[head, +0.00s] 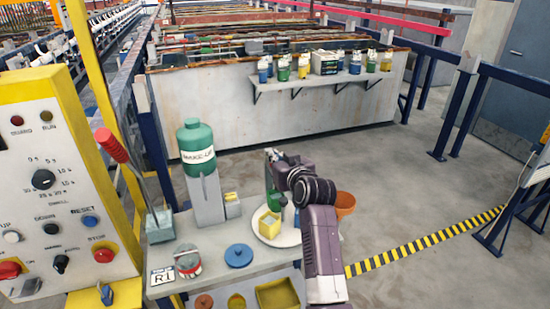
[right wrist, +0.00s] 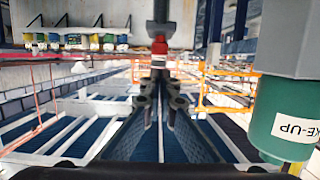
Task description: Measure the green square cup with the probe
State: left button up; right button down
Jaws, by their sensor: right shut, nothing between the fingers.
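A small square cup (head: 265,236) stands on a white round plate (head: 283,237) at the right of the bench. Its inside looks yellow, and I cannot tell whether it is the green square cup. A green and grey upright object (head: 271,203) stands behind it, partly hidden by my right arm; I cannot tell whether it is the probe. My right gripper (head: 272,154) is above and behind the plate, shut and empty. Its closed fingers (right wrist: 160,88) also show in the right wrist view. My left gripper is out of view.
A green make-up bottle (head: 197,150) on a grey stand is left of my right gripper; it also shows in the right wrist view (right wrist: 280,120). A control panel (head: 45,190) and a red-handled lever (head: 113,146) stand left. A blue lid (head: 238,256) lies on the bench.

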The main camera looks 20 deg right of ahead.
jog(key=shift+s+f, duration=0.1)
jog(key=shift+f, duration=0.6)
notch_tip(320, 180, down, 6)
jog(key=shift+f+b, duration=0.1)
jog(key=shift+b, duration=1.1)
jog(key=shift+f, duration=0.2)
